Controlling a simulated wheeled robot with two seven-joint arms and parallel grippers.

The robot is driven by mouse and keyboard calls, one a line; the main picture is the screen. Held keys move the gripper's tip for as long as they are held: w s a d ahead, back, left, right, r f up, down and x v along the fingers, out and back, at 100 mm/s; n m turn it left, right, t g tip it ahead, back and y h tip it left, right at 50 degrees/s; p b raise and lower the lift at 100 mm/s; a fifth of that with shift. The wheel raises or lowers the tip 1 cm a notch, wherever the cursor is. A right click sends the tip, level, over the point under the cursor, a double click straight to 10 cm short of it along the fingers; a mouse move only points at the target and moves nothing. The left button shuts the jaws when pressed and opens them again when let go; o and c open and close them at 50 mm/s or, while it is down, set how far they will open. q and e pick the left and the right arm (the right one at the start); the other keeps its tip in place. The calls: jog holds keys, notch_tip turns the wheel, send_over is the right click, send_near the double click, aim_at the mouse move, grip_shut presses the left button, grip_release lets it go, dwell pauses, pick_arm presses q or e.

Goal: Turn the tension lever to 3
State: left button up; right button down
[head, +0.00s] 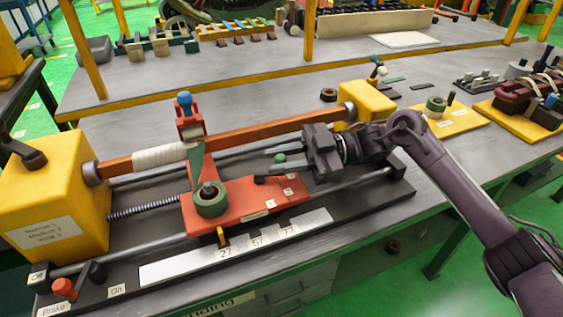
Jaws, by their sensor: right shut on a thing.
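The red carriage (240,203) sits on the winding bench's rails and carries a green spool (210,200). Small number tags (288,191) lie at its right end, too small to read surely. The tension lever's green knob (280,158) shows at the carriage's right end, between the fingers of my right gripper (277,165). The gripper reaches in from the right and is shut on the knob. The gripper hides most of the lever, so I cannot tell which number it points at. My left gripper is not in view.
A wrapped orange bar (250,133) spans between yellow housings behind the carriage. A threaded rod (148,206) runs left of it. A white scale (235,245) lies in front. A red brake knob (64,289) stands front left. A yellow plate (455,124) with parts lies right.

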jog(key=c, duration=1.3)
grip_release()
jog(key=shift+d, duration=0.15)
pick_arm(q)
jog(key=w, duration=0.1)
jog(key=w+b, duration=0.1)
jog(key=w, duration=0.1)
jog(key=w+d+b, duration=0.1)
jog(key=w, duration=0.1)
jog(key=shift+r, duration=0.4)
pick_arm(e)
jog(key=w+d, duration=0.1)
jog(key=d, duration=0.6)
jog(key=shift+w+d, duration=0.2)
